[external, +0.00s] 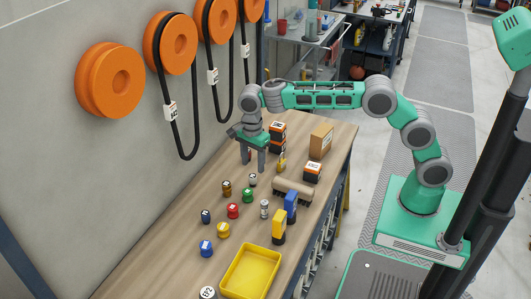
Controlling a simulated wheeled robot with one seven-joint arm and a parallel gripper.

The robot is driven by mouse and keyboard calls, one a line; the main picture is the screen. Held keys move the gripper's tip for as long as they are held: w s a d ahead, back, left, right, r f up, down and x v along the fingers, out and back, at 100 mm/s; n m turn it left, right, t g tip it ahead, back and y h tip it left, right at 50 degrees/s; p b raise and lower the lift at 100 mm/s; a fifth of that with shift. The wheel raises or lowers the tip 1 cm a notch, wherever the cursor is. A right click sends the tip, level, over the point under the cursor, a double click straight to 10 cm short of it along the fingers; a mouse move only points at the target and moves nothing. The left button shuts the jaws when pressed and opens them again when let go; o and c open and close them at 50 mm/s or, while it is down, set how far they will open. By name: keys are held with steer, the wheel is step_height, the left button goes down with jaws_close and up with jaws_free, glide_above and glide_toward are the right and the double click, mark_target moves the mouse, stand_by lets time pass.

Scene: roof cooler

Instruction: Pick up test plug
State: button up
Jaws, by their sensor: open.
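My gripper (254,165) hangs over the wooden bench with its two fingers pointing down, apart and empty. Several small plug-like pieces stand nearer the camera: a brown one (227,188), a red one (233,211), a yellow one (223,230), a dark blue one (206,216), a brighter blue one (206,248) and a silvery one (264,209). Their labels are too small to read, so I cannot tell which is the test plug.
A yellow tray (237,287) sits at the bench's near end. Orange reels (110,80) with hanging black hoses line the wall.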

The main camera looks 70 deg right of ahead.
mark_target(253, 176)
step_height(253, 176, down, 7)
steer(key=shift+w+a+r+p, duration=0.1)
steer(key=shift+a+r+p, duration=0.1)
steer(key=shift+p, duration=0.4)
steer(key=shift+d, duration=0.1)
steer(key=shift+c, duration=0.2)
jaws_close()
